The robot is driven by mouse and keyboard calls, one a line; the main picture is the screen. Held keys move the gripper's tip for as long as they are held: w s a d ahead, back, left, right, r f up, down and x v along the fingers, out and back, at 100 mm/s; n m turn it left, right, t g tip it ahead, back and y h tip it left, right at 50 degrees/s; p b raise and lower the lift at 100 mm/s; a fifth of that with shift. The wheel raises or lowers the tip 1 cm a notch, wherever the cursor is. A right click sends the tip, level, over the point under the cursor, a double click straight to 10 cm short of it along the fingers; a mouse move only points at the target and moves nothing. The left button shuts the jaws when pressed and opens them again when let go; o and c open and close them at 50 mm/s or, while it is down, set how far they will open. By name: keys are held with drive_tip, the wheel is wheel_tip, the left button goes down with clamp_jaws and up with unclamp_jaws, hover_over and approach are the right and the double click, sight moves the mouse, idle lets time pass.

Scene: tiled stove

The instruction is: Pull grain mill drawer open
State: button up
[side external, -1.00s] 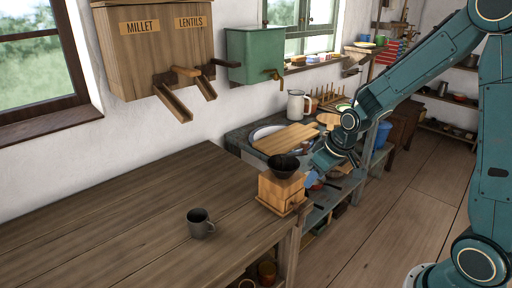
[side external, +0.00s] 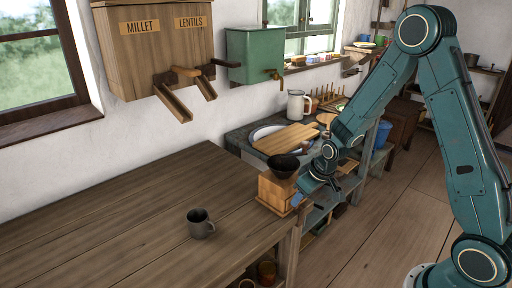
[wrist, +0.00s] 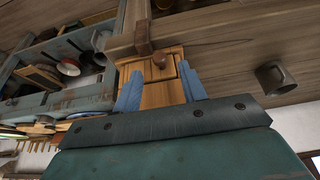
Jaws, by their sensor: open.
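The grain mill (side external: 272,190) is a light wooden box with a dark bowl on top, at the right edge of the wooden counter. In the wrist view its wooden front (wrist: 158,92) shows with a round brown drawer knob (wrist: 159,61). The drawer looks closed, though its edges are hard to make out. My gripper (side external: 297,199) is close to the mill's right side in the side view. In the wrist view my gripper (wrist: 160,68) is open, with one blue finger on each side of the knob. I cannot tell whether the fingers touch the mill.
A grey metal mug (side external: 200,224) stands on the counter left of the mill. A wooden board (side external: 286,138) lies over the basin behind it. Shelves with pots (side external: 266,270) are under the counter. The counter's left part is clear.

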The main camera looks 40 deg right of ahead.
drive_tip(key=shift+x, duration=1.8)
clamp_jaws()
